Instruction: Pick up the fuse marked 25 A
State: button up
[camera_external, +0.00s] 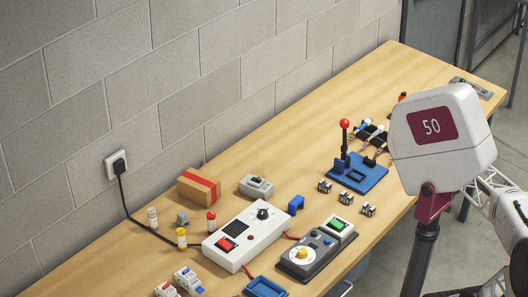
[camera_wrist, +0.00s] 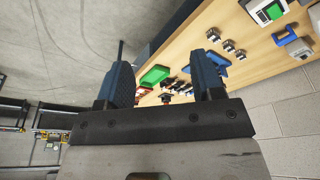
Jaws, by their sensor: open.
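Several small cylinders that look like fuses stand on the wooden table in the external view: a white one (camera_external: 152,218), one with a yellow band (camera_external: 182,238) and one with a red top (camera_external: 211,222). Their markings are too small to read, so I cannot tell which is 25 A. My gripper (camera_wrist: 162,84) shows in the wrist view with its two dark fingers apart and nothing between them. It is away from the cylinders, which I cannot make out in the wrist view. My gripper cannot be made out in the external view.
Near the cylinders are a cardboard box (camera_external: 199,187), a white control box (camera_external: 246,235) and a black cord (camera_external: 128,195) to the wall socket. A blue lever base (camera_external: 358,178) with a red-knobbed lever stands farther back. A green tray (camera_wrist: 155,76) shows in the wrist view.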

jog(key=w+a+f+m+g+y, duration=0.1)
jog(key=w+a+m+y, duration=0.15)
jog(key=w+a, duration=0.65)
jog(key=w+a+f+m+g+y, duration=0.1)
jog(key=w+a+g+y, duration=0.15)
jog(key=a, duration=1.25)
jog(key=w+a+f+m+g+y, duration=0.1)
jog(key=w+a+f+m+y, duration=0.3)
jog(key=a, duration=0.8)
jog(key=m+g+y, duration=0.2)
jog(key=m+y, duration=0.2)
jog(key=m, duration=0.3)
send_near(178, 243)
jog(key=a, duration=0.4)
jog(key=shift+w+r, duration=0.2)
jog(key=shift+x, duration=1.25)
jog(key=shift+a, duration=0.1)
jog(key=shift+x, duration=2.5)
